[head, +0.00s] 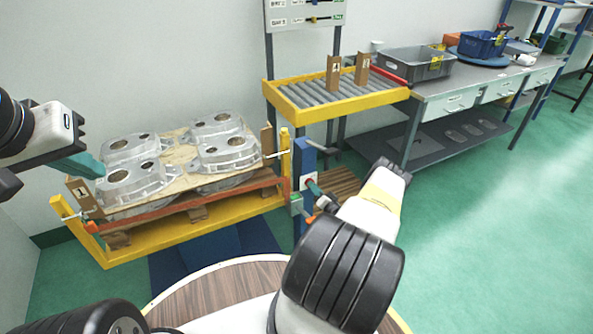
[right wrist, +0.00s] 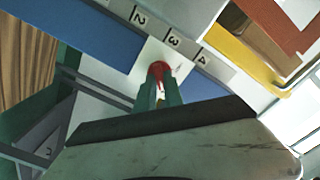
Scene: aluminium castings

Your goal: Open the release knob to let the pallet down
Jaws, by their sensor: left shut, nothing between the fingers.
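The red release knob (right wrist: 158,70) sits on a white plate with numbered marks on a blue post (head: 304,160). My right gripper (right wrist: 158,92) has its green fingers at the knob, close together, with a narrow part of it seemingly between them. The fingertips hide part of the knob, and how far it is turned is hard to tell. My left gripper (head: 88,165) is shut and empty beside the castings, at the left.
A yellow-edged roller conveyor (head: 312,95) stands behind the post, with two tagged brown pieces. A grey workbench (head: 470,82) with bins is at the back right. A round wood-topped table (head: 215,292) is in front of me. Green floor is free at the right.

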